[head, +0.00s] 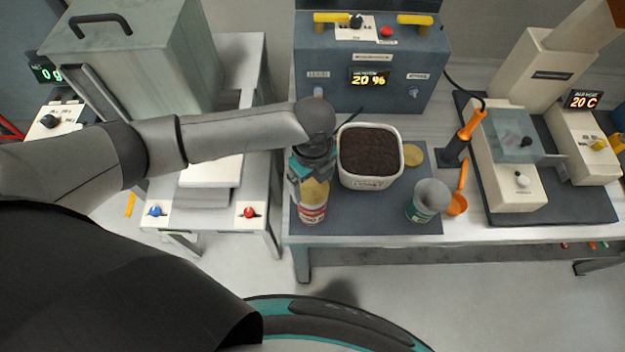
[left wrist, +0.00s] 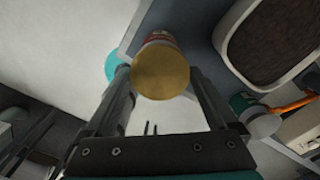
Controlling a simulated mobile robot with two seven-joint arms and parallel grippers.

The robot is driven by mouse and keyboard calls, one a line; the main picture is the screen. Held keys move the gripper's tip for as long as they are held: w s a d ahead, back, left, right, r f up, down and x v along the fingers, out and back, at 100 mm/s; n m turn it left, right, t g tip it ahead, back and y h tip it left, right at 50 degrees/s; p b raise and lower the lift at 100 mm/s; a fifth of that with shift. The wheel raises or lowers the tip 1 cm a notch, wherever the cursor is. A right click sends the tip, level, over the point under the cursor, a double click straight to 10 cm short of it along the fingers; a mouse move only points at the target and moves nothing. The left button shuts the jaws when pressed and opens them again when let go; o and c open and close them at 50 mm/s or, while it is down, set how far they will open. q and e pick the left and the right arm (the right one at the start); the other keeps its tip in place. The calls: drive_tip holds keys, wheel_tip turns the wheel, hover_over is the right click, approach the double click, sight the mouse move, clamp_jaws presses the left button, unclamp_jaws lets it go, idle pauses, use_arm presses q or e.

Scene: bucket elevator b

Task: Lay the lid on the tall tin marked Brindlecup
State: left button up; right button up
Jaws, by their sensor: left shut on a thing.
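My left gripper (head: 312,178) is shut on a gold lid (head: 315,191); the lid (left wrist: 160,75) shows as a round disc between the fingers in the left wrist view. A tin with a red and white label (head: 312,213) stands upright directly below it at the mat's front left. The tin's side (left wrist: 161,37) shows just past the lid. I cannot tell whether lid and tin touch. A green-labelled tin (head: 428,201) with a grey top stands at the mat's front right. Neither label is readable. My right gripper is not in view.
A white tub of dark grounds (head: 369,184) stands close right of my left gripper. A second gold disc (head: 413,155) lies on the dark mat (head: 372,220). An orange scoop (head: 457,202) is beside the green tin. A grey control box (head: 370,72) stands behind.

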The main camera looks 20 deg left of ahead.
use_arm(q)
drive_tip(key=shift+f, duration=0.6)
idle(0.9)
drive_tip(key=o, duration=1)
drive_tip(key=shift+c, duration=0.2)
wheel_tip(320, 180, up, 3)
drive_tip(key=p, duration=0.3)
drive_tip(key=shift+f, duration=0.1)
drive_tip(key=shift+r+p, duration=1.1)
drive_tip(key=shift+r, duration=1.5)
